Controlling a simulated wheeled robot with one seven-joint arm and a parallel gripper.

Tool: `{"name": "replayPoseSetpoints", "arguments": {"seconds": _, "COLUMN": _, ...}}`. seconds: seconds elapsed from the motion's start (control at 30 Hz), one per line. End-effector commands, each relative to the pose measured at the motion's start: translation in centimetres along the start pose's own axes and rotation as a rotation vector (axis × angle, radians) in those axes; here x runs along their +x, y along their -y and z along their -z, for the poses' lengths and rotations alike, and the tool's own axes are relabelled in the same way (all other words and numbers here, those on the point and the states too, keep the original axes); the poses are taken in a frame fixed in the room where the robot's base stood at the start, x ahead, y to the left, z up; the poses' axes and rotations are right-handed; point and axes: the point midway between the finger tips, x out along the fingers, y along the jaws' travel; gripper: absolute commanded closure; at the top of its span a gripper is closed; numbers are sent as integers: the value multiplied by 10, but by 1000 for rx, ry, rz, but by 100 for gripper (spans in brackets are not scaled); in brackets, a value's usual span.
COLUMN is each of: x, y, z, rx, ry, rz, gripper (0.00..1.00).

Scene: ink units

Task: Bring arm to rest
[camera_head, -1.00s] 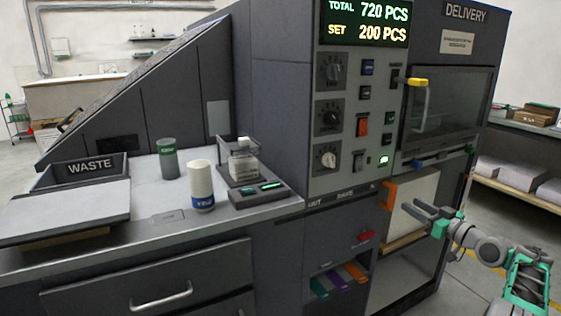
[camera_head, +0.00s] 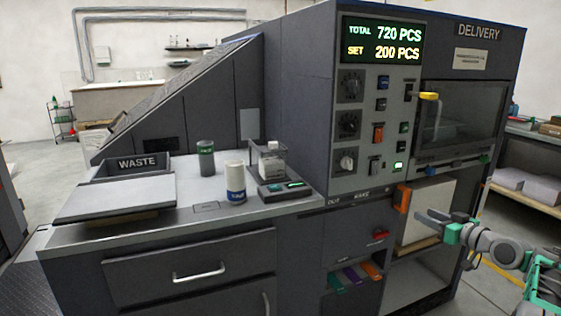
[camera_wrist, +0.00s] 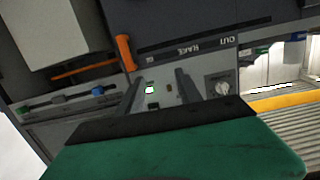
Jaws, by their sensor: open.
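My gripper (camera_head: 432,221) is at the lower right of the head view, in front of the machine's lower right section. Its two dark fingers are apart and nothing shows between them. In the wrist view my gripper (camera_wrist: 160,82) also shows open and empty, with the control panel (camera_wrist: 165,98) and its lit green switch beyond the fingers. My arm, grey with green parts, reaches in from the right edge of the head view.
The machine has a delivery window with a yellow-tipped handle (camera_head: 429,97) and an orange part (camera_head: 402,197) near my gripper. A white bottle (camera_head: 235,182), a grey-green canister (camera_head: 206,158) and a waste bin (camera_head: 140,164) stand on the counter. Open floor lies at lower right.

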Motion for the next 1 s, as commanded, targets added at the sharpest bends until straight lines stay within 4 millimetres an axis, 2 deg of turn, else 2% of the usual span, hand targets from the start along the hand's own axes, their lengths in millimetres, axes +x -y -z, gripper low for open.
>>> {"name": "replayPoseSetpoints", "arguments": {"seconds": 0.03, "x": 6, "y": 11, "z": 14, "rx": 2, "ry": 25, "rz": 2, "gripper": 58}}
{"name": "replayPoseSetpoints", "arguments": {"seconds": 0.17, "x": 21, "y": 43, "z": 34, "rx": 21, "ry": 116, "rz": -4, "gripper": 58}}
{"name": "replayPoseSetpoints", "arguments": {"seconds": 0.27, "x": 29, "y": 76, "z": 51, "rx": 36, "ry": 204, "rz": -13, "gripper": 58}}
{"name": "replayPoseSetpoints", "arguments": {"seconds": 0.37, "x": 31, "y": 120, "z": 68, "rx": 56, "ry": 312, "rz": -26, "gripper": 58}}
{"name": "replayPoseSetpoints", "arguments": {"seconds": 0.47, "x": 18, "y": 183, "z": 85, "rx": 80, "ry": 453, "rz": -47, "gripper": 58}}
{"name": "replayPoseSetpoints", "arguments": {"seconds": 0.5, "x": 6, "y": 214, "z": 90, "rx": 93, "ry": 521, "rz": -60, "gripper": 58}}
{"name": "replayPoseSetpoints", "arguments": {"seconds": 0.57, "x": -21, "y": 258, "z": 92, "rx": 112, "ry": 627, "rz": -86, "gripper": 58}}
{"name": "replayPoseSetpoints", "arguments": {"seconds": 0.6, "x": -44, "y": 286, "z": 90, "rx": 126, "ry": 697, "rz": -106, "gripper": 58}}
{"name": "replayPoseSetpoints", "arguments": {"seconds": 0.67, "x": -82, "y": 323, "z": 83, "rx": 146, "ry": 797, "rz": -139, "gripper": 58}}
{"name": "replayPoseSetpoints", "arguments": {"seconds": 0.7, "x": -109, "y": 344, "z": 77, "rx": 159, "ry": 858, "rz": -163, "gripper": 58}}
{"name": "replayPoseSetpoints", "arguments": {"seconds": 0.8, "x": -174, "y": 384, "z": 57, "rx": 187, "ry": 990, "rz": -220, "gripper": 58}}
{"name": "replayPoseSetpoints", "arguments": {"seconds": 0.9, "x": -223, "y": 404, "z": 38, "rx": 209, "ry": 1080, "rz": -269, "gripper": 58}}
{"name": "replayPoseSetpoints", "arguments": {"seconds": 1.0, "x": -247, "y": 411, "z": 24, "rx": 222, "ry": 1124, "rz": -296, "gripper": 58}}
